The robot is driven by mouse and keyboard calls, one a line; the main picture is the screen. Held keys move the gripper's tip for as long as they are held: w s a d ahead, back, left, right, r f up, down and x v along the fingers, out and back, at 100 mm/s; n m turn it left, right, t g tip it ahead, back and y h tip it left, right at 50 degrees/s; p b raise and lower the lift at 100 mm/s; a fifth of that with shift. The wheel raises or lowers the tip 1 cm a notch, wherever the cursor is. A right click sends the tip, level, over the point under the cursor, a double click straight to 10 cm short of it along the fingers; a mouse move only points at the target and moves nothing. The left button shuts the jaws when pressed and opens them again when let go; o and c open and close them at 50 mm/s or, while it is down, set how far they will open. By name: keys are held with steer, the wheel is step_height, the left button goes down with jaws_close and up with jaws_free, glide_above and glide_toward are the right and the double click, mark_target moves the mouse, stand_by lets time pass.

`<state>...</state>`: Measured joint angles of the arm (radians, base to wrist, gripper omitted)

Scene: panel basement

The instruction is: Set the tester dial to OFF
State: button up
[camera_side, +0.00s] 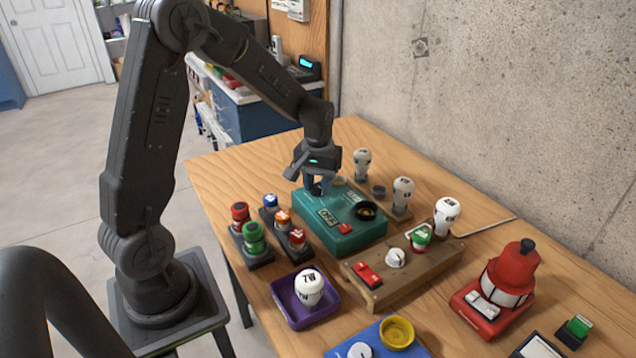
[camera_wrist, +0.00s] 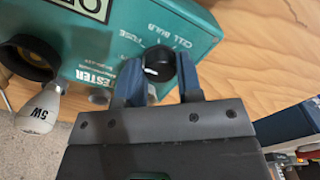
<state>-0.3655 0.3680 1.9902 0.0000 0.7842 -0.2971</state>
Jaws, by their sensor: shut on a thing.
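The teal tester (camera_side: 345,236) lies on the wooden table in the side view, and part of it fills the upper left of the wrist view (camera_wrist: 60,35). Its black dial (camera_wrist: 160,60) has a white mark, seen toward its lower left. In the side view my gripper (camera_side: 317,186) comes down over the tester's far left corner and hides the dial.
White bulbs (camera_side: 403,193) stand behind and right of the tester. Red, green, blue and orange fuses (camera_side: 253,238) stand in holders at its left. A wooden block (camera_side: 407,272) with switches, a purple tray (camera_side: 325,313) and a red lamp (camera_side: 510,275) are nearer the camera.

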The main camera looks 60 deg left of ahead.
steer(key=shift+n, duration=2)
steer(key=o, duration=0.9)
